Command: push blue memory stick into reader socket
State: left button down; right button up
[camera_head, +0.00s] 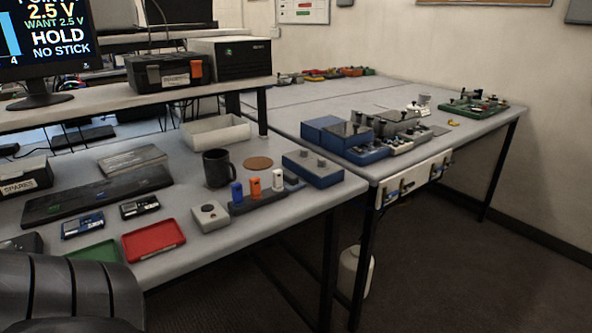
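A blue memory stick (237,192) stands upright in a dark holder (267,203) on the near table. An orange stick (255,187) and a white stick (278,180) stand beside it in the same holder. I cannot tell for sure which device holds the reader socket. A blue box with knobs (313,169) sits right behind the holder, and a small grey box with a round button (209,215) sits in front of it to the left. The monitor (40,45) reads HOLD and NO STICK. Neither gripper shows in the head view.
A black mug (217,168), cork coaster (258,163), red tray (153,239) and green tray (95,252) lie around the holder. A white bin (215,132) stands behind. Blue and grey devices (345,134) crowd the right table's near edge. A dark ridged part of mine covers the lower left corner.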

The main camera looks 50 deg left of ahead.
aim_at(237, 191)
jog(key=i, duration=3.5)
jog(key=u, duration=5.1)
